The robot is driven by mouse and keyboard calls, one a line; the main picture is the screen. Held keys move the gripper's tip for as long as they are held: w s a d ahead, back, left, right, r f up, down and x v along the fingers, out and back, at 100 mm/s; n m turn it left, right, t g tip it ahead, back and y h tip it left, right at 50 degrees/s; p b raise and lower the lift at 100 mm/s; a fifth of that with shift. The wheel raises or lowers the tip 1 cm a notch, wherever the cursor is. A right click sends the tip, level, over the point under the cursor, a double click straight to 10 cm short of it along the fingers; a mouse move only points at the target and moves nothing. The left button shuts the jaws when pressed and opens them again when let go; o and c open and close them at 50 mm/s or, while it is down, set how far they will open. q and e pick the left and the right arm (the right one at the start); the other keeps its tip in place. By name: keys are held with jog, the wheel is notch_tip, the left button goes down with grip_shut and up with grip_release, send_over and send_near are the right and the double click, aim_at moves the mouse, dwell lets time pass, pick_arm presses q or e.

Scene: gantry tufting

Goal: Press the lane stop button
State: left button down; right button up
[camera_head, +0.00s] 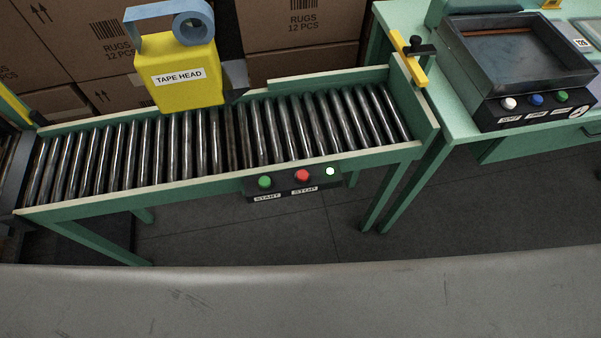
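The red stop button (302,175) sits on a small dark control box (284,196) on the front rail of the green roller lane. A label reading STOP is below it. The green start button (264,181) is to its left, with a START label. A small whitish-green lamp (330,171) glows to its right. Nothing covers the buttons. Neither of my grippers is in view.
The roller lane (150,198) carries a yellow tape head (187,80) above its rollers. A green bench (455,108) at the right holds a dark tray (520,55) and a box with white, blue and green buttons. Cartons stand behind. A grey surface (320,300) fills the foreground.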

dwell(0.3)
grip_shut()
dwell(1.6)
